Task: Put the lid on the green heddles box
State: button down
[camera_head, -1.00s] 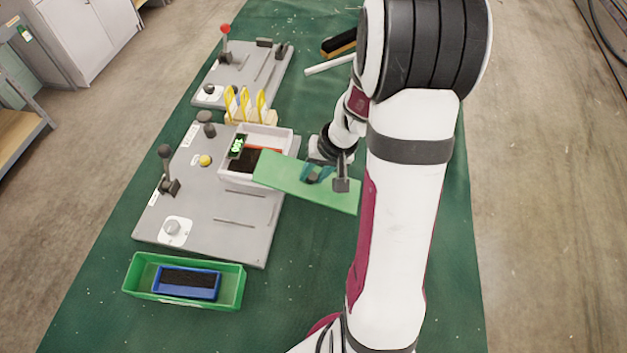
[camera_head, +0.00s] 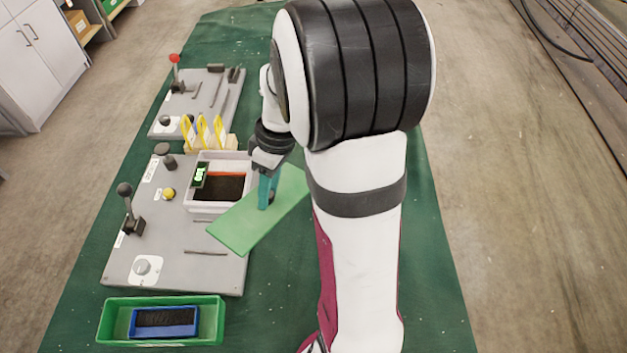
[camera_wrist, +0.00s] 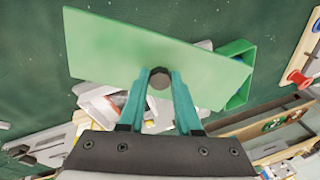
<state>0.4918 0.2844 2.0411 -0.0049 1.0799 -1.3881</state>
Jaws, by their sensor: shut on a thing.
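The green lid (camera_head: 262,216) is a flat green plate held above the table, just right of the grey machine panel. It also fills much of the wrist view (camera_wrist: 190,75). My gripper (camera_head: 267,192) is shut on the lid's dark round knob (camera_wrist: 159,79), with one teal finger on each side. The green box (camera_head: 214,322) stands open at the lower left of the head view, with a blue tray (camera_head: 163,322) of dark content inside. In the wrist view, part of the green box (camera_wrist: 240,60) shows behind the lid's right end.
A white bin (camera_head: 232,163) with dark content and a small green-lit display stands on the grey panel (camera_head: 165,245). Levers, including a dark one (camera_head: 131,215), rise from the panel. Yellow cards (camera_head: 203,131) stand behind. Green table surface is clear right of the box.

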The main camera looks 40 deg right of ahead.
aim_at(228, 212)
jog(key=a+n, duration=0.2)
jog(key=w+a+n, duration=0.1)
jog(key=a+n, duration=0.1)
jog(key=a, duration=0.1)
jog(key=w+a+n+g, duration=0.1)
jog(key=a+n, duration=0.1)
jog(key=shift+w+a+f+n+h, duration=0.1)
jog(key=shift+w+a+n+h, duration=0.1)
jog(key=shift+a+n+h, duration=0.2)
jog(key=s+a+n+h, duration=0.2)
jog(key=s+a+n, duration=0.1)
jog(key=a+n, duration=1.75)
jog(key=shift+m, duration=0.75)
jog(key=shift+s+a+f, duration=0.1)
jog(key=shift+a+f, duration=0.15)
jog(key=shift+f, duration=1)
jog(key=shift+w+a+f, duration=0.1)
jog(key=shift+a+f, duration=0.15)
jog(key=shift+f, duration=0.95)
jog(key=shift+s+a+f, duration=0.1)
jog(key=shift+a+f, duration=0.15)
jog(key=shift+f, duration=1)
jog(key=shift+f, duration=0.45)
jog(key=c, duration=0.5)
grip_release()
